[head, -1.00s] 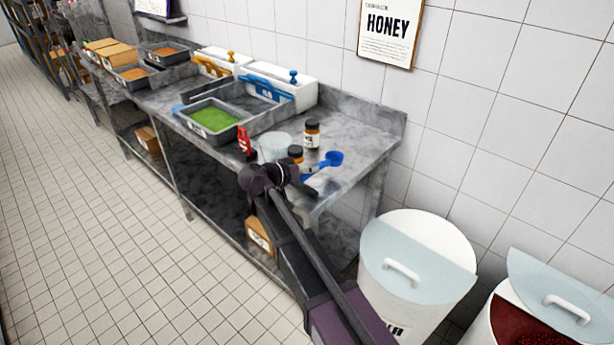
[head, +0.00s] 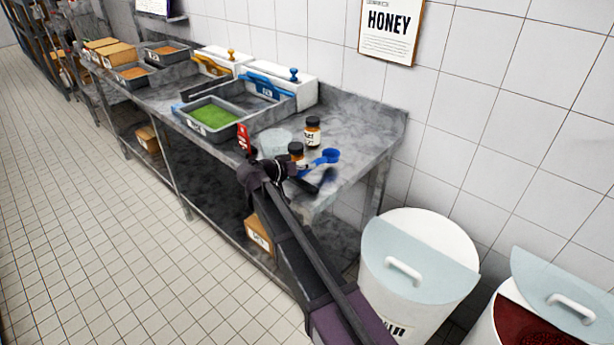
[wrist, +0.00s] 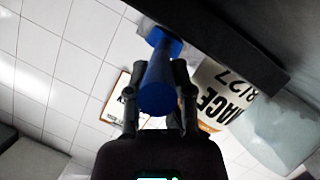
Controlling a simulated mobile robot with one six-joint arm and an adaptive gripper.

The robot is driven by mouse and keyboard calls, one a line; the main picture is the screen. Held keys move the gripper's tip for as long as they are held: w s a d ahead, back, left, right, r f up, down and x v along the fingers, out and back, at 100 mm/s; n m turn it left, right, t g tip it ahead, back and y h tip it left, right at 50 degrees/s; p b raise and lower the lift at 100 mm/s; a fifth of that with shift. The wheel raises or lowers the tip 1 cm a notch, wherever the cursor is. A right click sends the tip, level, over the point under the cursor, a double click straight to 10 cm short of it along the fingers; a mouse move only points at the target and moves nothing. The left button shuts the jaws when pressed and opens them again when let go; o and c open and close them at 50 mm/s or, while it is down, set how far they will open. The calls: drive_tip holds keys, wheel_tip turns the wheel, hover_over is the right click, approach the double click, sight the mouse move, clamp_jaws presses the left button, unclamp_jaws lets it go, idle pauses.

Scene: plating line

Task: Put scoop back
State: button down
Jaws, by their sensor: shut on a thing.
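The blue scoop (head: 330,156) is held out over the right end of the steel counter (head: 362,132), its cup pointing right and away from my arm. My gripper (head: 303,168) is shut on its handle. In the wrist view the blue scoop (wrist: 158,82) lies between the two fingers of my gripper (wrist: 160,72), with its far end beyond them. Whether the scoop touches the counter is hard to tell, though a dark blurred patch shows below it.
Two dark-capped jars, one farther back (head: 312,132) and one near my gripper (head: 296,151), stand close by with a translucent tub (head: 275,142). A tray of green stuff (head: 212,116) is left. A white lidded bin (head: 418,262) stands on the floor at right.

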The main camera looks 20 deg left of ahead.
drive_tip(key=shift+f+b, duration=0.55)
drive_tip(key=shift+f, duration=0.35)
drive_tip(key=shift+f, duration=0.15)
drive_tip(key=c, duration=0.8)
unclamp_jaws()
drive_tip(key=shift+r, duration=0.25)
drive_tip(key=p+v, duration=0.3)
drive_tip(key=v, duration=0.9)
drive_tip(key=shift+p, duration=0.4)
